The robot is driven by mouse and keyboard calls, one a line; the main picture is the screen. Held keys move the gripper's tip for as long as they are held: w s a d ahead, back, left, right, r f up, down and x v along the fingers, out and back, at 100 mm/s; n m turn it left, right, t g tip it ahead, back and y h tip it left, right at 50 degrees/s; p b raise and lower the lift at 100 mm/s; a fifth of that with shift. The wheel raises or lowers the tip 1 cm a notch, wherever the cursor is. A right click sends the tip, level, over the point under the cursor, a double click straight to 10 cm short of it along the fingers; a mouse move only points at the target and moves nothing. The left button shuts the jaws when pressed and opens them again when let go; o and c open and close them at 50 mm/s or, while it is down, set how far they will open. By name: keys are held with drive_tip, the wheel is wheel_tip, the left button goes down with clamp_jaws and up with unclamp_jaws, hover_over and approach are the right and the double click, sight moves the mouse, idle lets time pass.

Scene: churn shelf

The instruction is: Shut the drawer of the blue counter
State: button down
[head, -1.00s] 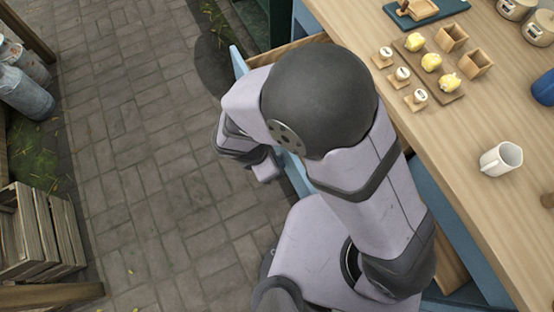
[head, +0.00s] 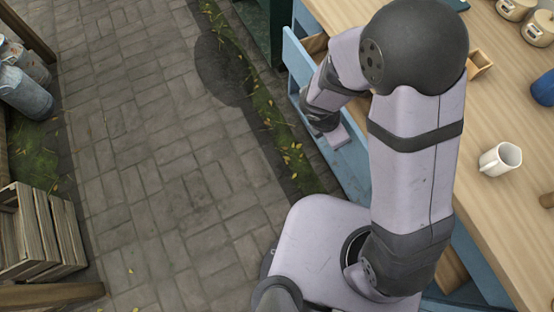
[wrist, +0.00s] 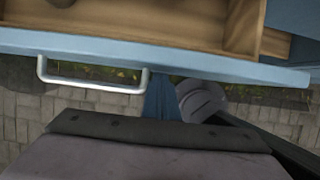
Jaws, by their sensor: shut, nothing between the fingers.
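The blue counter's drawer is partly open. Its blue front (head: 296,62) shows left of the counter top in the head view, with a strip of wooden interior behind it. In the wrist view the drawer front (wrist: 215,62) crosses the top, with a silver bar handle (wrist: 95,87) and the wooden inside beyond. My gripper (head: 338,137) is shut and empty, over or beside the drawer front in the head view. My gripper (wrist: 160,130) fills the bottom of the wrist view, below the handle. I cannot tell whether it touches the front.
The wooden counter top (head: 500,225) bears a white mug (head: 500,159), a blue object (head: 543,89) and small jars (head: 540,27). My arm hides much of it. Paving (head: 150,150) to the left is clear. A wooden crate (head: 40,235) and metal churns (head: 25,95) stand at far left.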

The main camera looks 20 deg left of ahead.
drive_tip(key=w+d+p, duration=0.1)
drive_tip(key=w+d, duration=0.7)
drive_tip(key=shift+w+d+p, duration=0.25)
drive_tip(key=shift+w+p, duration=0.05)
drive_tip(key=shift+p, duration=0.05)
drive_tip(key=shift+w+d+r, duration=0.1)
drive_tip(key=shift+w+d, duration=0.2)
drive_tip(key=shift+w+r, duration=0.1)
drive_tip(key=shift+a, duration=0.1)
drive_tip(key=shift+s+a, duration=0.15)
drive_tip(key=shift+s, duration=0.05)
drive_tip(key=s+a, duration=0.1)
drive_tip(key=s+a+b, duration=0.1)
drive_tip(key=s+a, duration=0.1)
drive_tip(key=shift+f, duration=0.2)
drive_tip(key=p+v, duration=0.3)
drive_tip(key=v, duration=0.7)
drive_tip(key=shift+d, duration=0.15)
